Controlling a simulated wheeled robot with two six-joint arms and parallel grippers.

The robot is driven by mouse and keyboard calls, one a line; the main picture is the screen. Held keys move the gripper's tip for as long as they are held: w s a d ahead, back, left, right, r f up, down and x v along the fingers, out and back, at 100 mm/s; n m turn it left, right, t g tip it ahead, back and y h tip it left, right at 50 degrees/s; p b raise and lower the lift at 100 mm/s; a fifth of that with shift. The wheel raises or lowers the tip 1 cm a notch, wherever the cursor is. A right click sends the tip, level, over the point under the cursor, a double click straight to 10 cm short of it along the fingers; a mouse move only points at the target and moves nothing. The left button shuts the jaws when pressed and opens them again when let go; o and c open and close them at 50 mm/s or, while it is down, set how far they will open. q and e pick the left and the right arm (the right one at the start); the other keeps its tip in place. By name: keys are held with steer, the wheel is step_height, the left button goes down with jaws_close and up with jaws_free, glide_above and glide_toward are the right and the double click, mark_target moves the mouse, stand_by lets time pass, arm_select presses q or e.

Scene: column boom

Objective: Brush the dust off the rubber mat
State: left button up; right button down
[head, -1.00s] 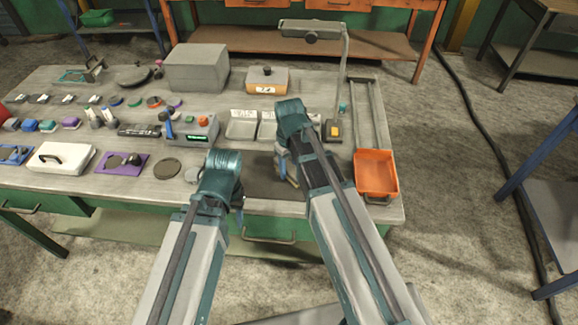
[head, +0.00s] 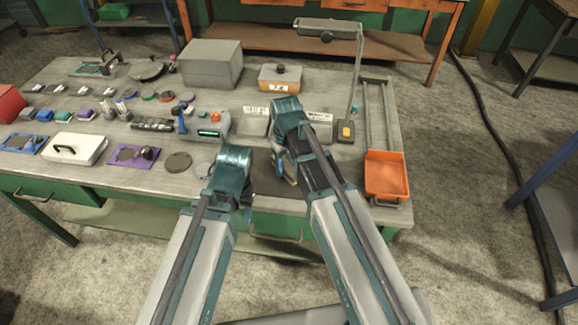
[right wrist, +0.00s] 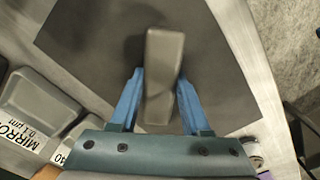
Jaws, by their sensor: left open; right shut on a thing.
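The dark rubber mat (right wrist: 90,50) fills most of the right wrist view. In the head view the mat (head: 268,184) lies at the table's front edge, partly hidden by my arms. My right gripper (right wrist: 155,85) is shut on a grey block-shaped tool, apparently the brush (right wrist: 163,62), over the mat. Whether its underside touches the mat I cannot tell. In the head view my right gripper (head: 284,170) is mostly hidden by its arm. My left gripper (head: 248,190) is open and empty near the mat's left side. I cannot make out dust clearly.
Grey labelled trays (right wrist: 40,110) stand just beyond the mat. A round dark disc (head: 178,163) and purple board (head: 133,155) lie left.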

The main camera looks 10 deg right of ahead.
mark_target(256, 170)
steer(key=shift+w+a+f, duration=0.1)
steer(key=shift+w+a, duration=0.1)
steer(key=shift+a, duration=0.5)
steer(key=shift+w+a, duration=0.2)
steer(key=shift+a, duration=0.45)
steer(key=shift+a, duration=0.1)
steer(key=shift+w+a, duration=0.3)
steer(key=shift+a, duration=0.5)
steer(key=shift+w+a, duration=0.3)
steer(key=shift+a, duration=0.5)
steer(key=shift+a, duration=0.1)
steer(key=shift+w+a, duration=0.2)
steer(key=shift+a, duration=0.5)
steer(key=shift+w+a, duration=0.2)
steer(key=shift+a, duration=0.5)
steer(key=shift+a, duration=0.1)
